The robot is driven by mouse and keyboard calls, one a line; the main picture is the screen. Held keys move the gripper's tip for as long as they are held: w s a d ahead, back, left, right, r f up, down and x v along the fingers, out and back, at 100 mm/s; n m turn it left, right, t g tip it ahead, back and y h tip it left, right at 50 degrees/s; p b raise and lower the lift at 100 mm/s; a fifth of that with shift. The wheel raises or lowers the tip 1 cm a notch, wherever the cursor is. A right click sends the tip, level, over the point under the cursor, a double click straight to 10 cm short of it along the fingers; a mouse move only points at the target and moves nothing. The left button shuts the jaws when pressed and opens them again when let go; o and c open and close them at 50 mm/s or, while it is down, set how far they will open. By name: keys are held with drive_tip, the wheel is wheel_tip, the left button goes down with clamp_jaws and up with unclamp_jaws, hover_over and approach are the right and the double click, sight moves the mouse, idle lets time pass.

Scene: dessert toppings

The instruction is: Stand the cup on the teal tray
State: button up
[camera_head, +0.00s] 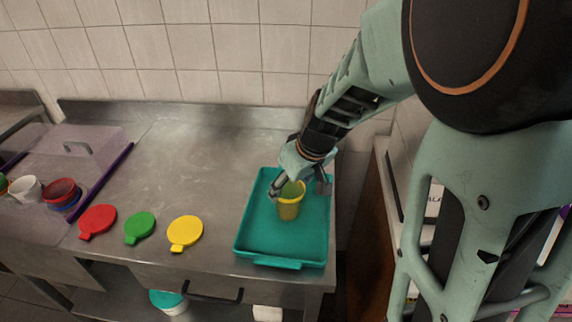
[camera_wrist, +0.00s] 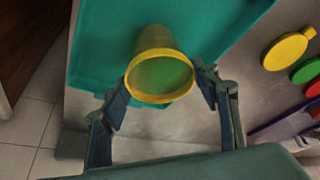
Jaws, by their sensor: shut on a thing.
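A yellow cup (camera_head: 289,210) with a green inside is upright over the middle of the teal tray (camera_head: 255,240). My gripper (camera_head: 299,190) comes down from above and is shut on the cup near its rim. In the wrist view the cup (camera_wrist: 160,45) is between the two fingers, with its open rim toward the camera and its base over the tray (camera_wrist: 100,40). I cannot tell whether the base touches the tray floor.
A red lid (camera_head: 98,219), a green lid (camera_head: 140,226) and a yellow lid (camera_head: 185,232) lie on the steel counter (camera_head: 190,160) left of the tray. Several cups, including a white one (camera_head: 26,188), stand by a clear cover at far left. The counter's back middle is clear.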

drive_tip(key=shift+f, duration=0.25)
drive_tip(key=o, duration=0.9)
drive_tip(key=shift+r, duration=0.1)
drive_tip(key=shift+o, duration=0.2)
drive_tip(key=shift+r, duration=0.1)
drive_tip(key=shift+r, duration=0.3)
drive_tip(key=p+v, duration=0.7)
drive_tip(key=v, duration=0.4)
drive_tip(key=shift+s+r, duration=0.2)
drive_tip(key=shift+r, duration=0.05)
drive_tip(key=shift+d, duration=0.1)
